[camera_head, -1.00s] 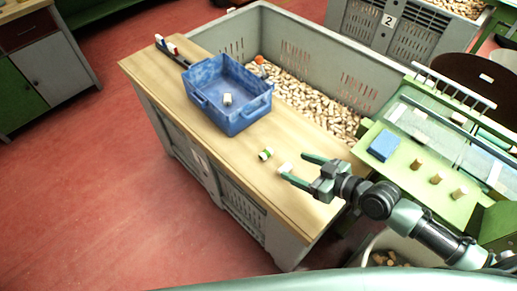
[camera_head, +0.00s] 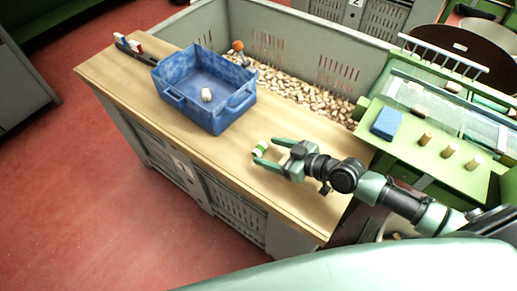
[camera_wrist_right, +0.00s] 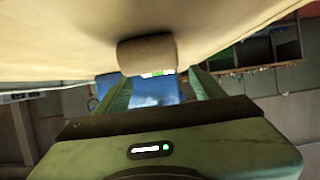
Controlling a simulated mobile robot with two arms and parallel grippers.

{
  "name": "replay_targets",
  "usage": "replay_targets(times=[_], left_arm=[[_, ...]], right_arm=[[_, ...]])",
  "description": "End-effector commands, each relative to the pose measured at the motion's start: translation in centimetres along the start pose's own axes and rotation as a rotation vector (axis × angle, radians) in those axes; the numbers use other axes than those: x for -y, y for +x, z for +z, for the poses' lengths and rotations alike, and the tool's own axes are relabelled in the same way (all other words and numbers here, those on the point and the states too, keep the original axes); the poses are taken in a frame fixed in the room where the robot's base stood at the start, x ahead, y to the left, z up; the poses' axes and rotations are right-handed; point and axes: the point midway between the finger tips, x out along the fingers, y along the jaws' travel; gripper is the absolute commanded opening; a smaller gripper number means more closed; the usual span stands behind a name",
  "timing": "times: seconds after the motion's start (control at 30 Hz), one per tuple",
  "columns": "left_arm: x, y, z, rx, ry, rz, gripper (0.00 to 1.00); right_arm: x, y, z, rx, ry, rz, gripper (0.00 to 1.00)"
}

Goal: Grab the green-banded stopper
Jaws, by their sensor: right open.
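The green-banded stopper (camera_head: 259,151) lies on the wooden bench top, at the fingertips of my right gripper (camera_head: 267,151). The gripper is open, low over the bench, with its fingers pointing left in the head view. In the right wrist view a tan stopper (camera_wrist_right: 147,54) is close up between the finger lines, above the fingertips in the picture. A bit of green and white (camera_wrist_right: 158,74) shows just past it. I cannot tell whether that belongs to the same stopper. My left gripper is not in view.
A blue bin (camera_head: 172,97) with a pale stopper (camera_head: 206,95) inside stands left on the bench (camera_head: 225,158). Behind is a grey crate full of corks (camera_head: 300,94). The bench's front edge is clear.

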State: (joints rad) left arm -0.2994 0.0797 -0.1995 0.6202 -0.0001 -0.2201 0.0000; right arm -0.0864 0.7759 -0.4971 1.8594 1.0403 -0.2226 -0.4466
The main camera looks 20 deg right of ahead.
Motion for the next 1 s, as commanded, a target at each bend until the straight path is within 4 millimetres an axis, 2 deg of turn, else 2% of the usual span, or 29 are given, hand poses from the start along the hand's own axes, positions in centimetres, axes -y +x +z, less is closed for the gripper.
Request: replay_targets(times=[0.3,0.43,0.63,0.8,0.87,1.0], left_arm=[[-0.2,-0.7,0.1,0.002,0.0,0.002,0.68],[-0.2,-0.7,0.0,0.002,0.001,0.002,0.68],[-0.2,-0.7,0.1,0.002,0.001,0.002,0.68],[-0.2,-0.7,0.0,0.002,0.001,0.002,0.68],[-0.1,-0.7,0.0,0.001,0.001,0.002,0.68],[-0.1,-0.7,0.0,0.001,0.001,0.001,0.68]], right_arm=[[-0.3,4.5,-0.1,-0.002,0.002,0.0,0.69],[-0.3,5.1,0.0,-0.001,0.001,0.0,0.69],[-0.3,5.1,0.1,0.0,0.0,0.0,0.69],[-0.3,5.1,0.1,0.0,0.0,0.0,0.22],[-0.3,5.1,0.1,0.0,0.0,0.0,0.06],[-0.3,5.1,0.1,0.0,0.0,0.0,0.06]])
